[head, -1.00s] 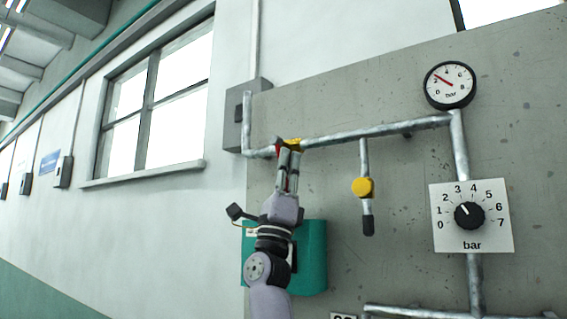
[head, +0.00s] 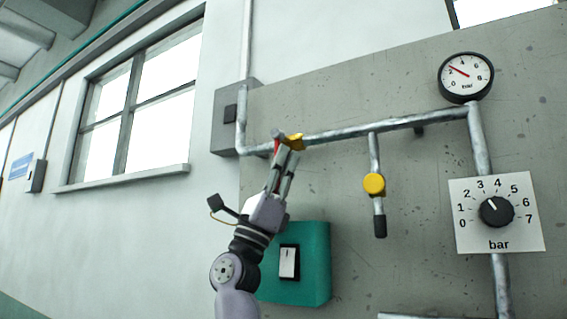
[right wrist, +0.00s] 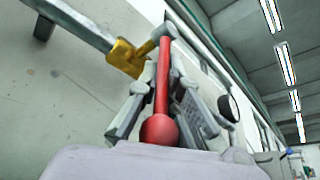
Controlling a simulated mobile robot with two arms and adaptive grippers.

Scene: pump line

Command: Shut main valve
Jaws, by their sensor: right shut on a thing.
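The main valve is a yellow body (head: 294,141) on the upper pipe, left of the middle in the head view. It has a red lever (right wrist: 161,85) with a round red knob at its end. My right gripper (head: 284,158) is shut on this lever, just below the pipe. In the right wrist view the lever runs between the two fingers, with the knob near the palm, and the yellow body (right wrist: 128,58) shows behind its upper end. In the head view the fingers hide most of the lever. My left gripper is not in view.
A smaller yellow valve (head: 374,184) hangs on a branch pipe to the right. A pressure gauge (head: 466,76) and a dial plate (head: 496,214) marked in bar are further right. A green box (head: 315,262) with a switch (head: 289,262) is behind my right arm. A grey box (head: 228,118) is left.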

